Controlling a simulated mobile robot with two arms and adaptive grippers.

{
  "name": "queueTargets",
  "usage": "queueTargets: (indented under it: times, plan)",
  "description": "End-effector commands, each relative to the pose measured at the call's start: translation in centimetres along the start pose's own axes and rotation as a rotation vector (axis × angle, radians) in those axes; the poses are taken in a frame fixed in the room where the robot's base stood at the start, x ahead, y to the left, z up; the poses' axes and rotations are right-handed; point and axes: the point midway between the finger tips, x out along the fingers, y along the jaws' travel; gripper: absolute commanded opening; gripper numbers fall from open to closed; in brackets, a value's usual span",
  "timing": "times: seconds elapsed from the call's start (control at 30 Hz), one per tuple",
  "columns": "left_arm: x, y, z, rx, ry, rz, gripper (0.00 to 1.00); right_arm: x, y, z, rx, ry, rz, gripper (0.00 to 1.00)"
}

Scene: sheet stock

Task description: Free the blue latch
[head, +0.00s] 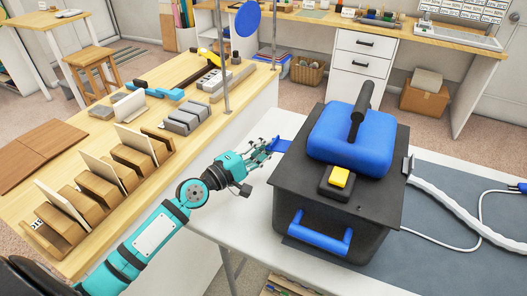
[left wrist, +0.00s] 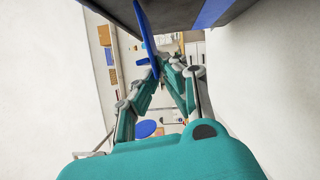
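The blue latch (head: 280,146) is a flat blue tab on the left side of a black box (head: 335,190) with a blue lid (head: 350,130). It also shows in the left wrist view as a long blue piece (left wrist: 148,38) below the dark box edge, with a short tab to its left. My left gripper (head: 267,149) is right beside the latch, its fingertips at the tab's left end. In the left wrist view its fingers (left wrist: 166,66) look apart, with a narrow gap. Whether they touch the latch I cannot tell. My right gripper is not in view.
The box has a blue front handle (head: 320,236), a yellow button (head: 339,178) and a black lever (head: 361,108) on top. It stands on a pale table (head: 258,212). A wooden bench (head: 195,135) with holders is at left. A white cable (head: 450,205) lies right.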

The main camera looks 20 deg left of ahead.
Motion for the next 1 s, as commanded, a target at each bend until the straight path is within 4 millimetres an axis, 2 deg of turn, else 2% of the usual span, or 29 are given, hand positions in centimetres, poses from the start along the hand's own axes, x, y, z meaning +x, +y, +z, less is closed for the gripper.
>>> queueTargets:
  times: [0.07,0.27,0.57,0.73,1.0]
  plan:
    - [0.0,0.3,-0.1,0.002,0.002,0.003,0.0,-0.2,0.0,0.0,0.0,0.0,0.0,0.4]
    - [0.0,0.2,0.0,0.003,0.001,0.001,0.27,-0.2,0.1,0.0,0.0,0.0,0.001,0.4]
    - [-0.2,0.1,0.0,0.004,0.001,-0.002,0.28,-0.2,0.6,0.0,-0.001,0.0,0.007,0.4]
    - [-2.1,-0.1,0.0,0.005,0.0,-0.006,0.28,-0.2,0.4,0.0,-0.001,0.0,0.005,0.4]
    - [-7.3,-0.1,0.0,-0.004,0.004,-0.003,0.28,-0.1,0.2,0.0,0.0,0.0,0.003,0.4]
